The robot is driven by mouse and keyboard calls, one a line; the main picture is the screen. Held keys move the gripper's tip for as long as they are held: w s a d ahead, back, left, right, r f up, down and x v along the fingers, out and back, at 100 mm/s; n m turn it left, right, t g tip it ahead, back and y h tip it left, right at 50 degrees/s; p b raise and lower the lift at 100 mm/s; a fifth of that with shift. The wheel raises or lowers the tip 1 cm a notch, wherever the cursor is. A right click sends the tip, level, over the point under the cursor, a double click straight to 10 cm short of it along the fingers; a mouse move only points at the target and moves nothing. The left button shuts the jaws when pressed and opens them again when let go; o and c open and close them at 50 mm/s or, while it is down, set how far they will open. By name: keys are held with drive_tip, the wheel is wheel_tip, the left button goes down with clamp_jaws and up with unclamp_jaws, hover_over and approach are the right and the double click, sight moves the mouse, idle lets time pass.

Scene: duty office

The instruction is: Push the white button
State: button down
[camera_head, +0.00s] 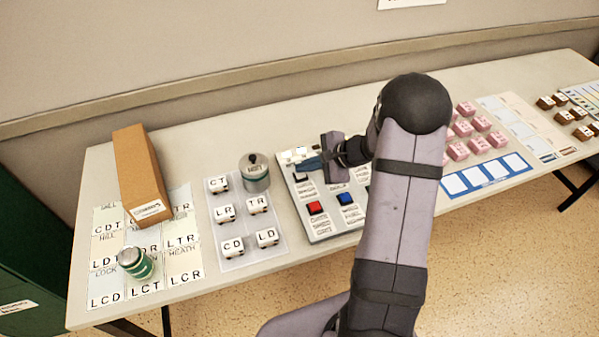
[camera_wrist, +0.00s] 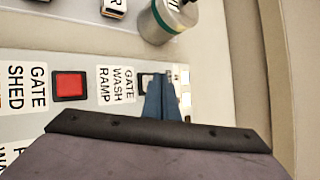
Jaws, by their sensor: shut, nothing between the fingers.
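The grey button panel (camera_head: 322,233) lies on the table, with a red button (camera_head: 315,207), a blue button (camera_head: 345,198) and several labels. My gripper (camera_head: 304,166) is shut and empty, its blue fingers low over the panel's far left part. In the wrist view, the fingertips (camera_wrist: 160,80) overlap a dark-framed button (camera_wrist: 145,80) beside the GATE WASH RAMP label (camera_wrist: 117,85). The fingers hide part of this button; I cannot tell its cap colour or whether they touch it. Small white pieces (camera_head: 300,151) show at the panel's far edge. No white button is clearly visible.
A grey canister (camera_head: 254,174) stands close left of the panel. Lettered white blocks (camera_head: 232,211) sit on a pale tray (camera_head: 240,260) farther left. A brown box (camera_head: 140,170) and a green can (camera_head: 135,263) are at the left. Pink blocks (camera_head: 468,130) are to the right.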

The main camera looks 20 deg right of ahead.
sight(304, 175)
drive_tip(key=shift+r, duration=0.2)
drive_tip(key=shift+r+p, duration=2)
drive_tip(key=shift+r, duration=0.95)
drive_tip(key=s+a+r+n+g+h, duration=0.1)
drive_tip(key=s+a+n+g, duration=0.1)
drive_tip(key=s+a+n, duration=0.3)
drive_tip(key=s+a+n+g+h, duration=0.1)
drive_tip(key=s+a+n+g, duration=0.15)
drive_tip(key=s, duration=0.45)
drive_tip(key=s+a+r+n+g+h, duration=0.1)
drive_tip(key=s+a+n+g, duration=0.15)
drive_tip(key=s+n, duration=0.35)
drive_tip(key=s+d+n+h, duration=0.2)
drive_tip(key=s+n+h, duration=0.1)
drive_tip(key=s+n, duration=0.2)
drive_tip(key=shift+s+d+r, duration=0.25)
drive_tip(key=shift+s+d, duration=0.05)
drive_tip(key=shift+s, duration=0.9)
drive_tip(key=shift+r, duration=0.1)
